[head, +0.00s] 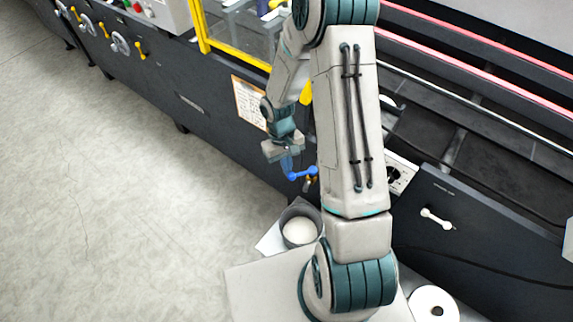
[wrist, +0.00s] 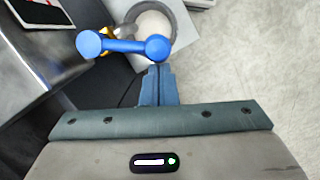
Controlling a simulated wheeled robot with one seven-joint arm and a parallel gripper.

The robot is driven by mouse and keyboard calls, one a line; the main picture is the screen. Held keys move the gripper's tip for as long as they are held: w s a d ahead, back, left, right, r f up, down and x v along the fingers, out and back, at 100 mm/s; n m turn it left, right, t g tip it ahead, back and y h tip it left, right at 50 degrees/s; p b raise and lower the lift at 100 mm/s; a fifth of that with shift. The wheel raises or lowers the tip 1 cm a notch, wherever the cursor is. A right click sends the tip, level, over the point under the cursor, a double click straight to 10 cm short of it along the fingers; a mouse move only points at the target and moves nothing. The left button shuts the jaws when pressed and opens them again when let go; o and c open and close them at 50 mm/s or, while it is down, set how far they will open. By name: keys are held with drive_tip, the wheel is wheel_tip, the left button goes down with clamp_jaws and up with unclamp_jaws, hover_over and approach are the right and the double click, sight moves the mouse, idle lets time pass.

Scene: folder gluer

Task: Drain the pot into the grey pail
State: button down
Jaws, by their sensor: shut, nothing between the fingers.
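The grey pail (head: 285,226) stands on the floor beside the machine, with whitish contents showing inside; it also shows at the top of the wrist view (wrist: 184,27). A blue valve lever (head: 300,174) with rounded ends sticks out at the machine's side above the pail; it also shows in the wrist view (wrist: 125,46). A little brass-coloured fitting shows behind it. My gripper (head: 287,172) is shut and empty, its blue fingertips (wrist: 160,68) close to the lever's rounded end. I cannot tell whether they touch. I cannot make out the pot for certain; my arm hides part of the machine.
The dark machine side (head: 190,105) runs along the back, with a paper notice (head: 250,103) and a yellow-framed guard (head: 235,55). A white roll (head: 433,304) lies at lower right. The floor (head: 110,190) at left is clear.

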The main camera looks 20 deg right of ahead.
drive_tip(key=shift+s+a+n+b, duration=0.15)
drive_tip(key=shift+s+n+b, duration=0.25)
drive_tip(key=shift+n, duration=0.2)
drive_tip(key=shift+s+a+n+t+h+b, duration=0.15)
drive_tip(key=shift+s+n+h+b, duration=0.15)
drive_tip(key=shift+s+n+b, duration=0.65)
drive_tip(key=shift+s+d+n+t+h+b, duration=0.25)
drive_tip(key=shift+s+n, duration=0.4)
drive_tip(key=shift+n, duration=0.8)
drive_tip(key=shift+a, duration=0.2)
drive_tip(key=b, duration=0.1)
approach(289, 178)
drive_tip(key=w+a, duration=0.2)
drive_tip(key=w, duration=0.1)
drive_tip(key=shift+a+f, duration=0.2)
drive_tip(key=shift+f, duration=0.1)
drive_tip(key=shift+s, duration=0.1)
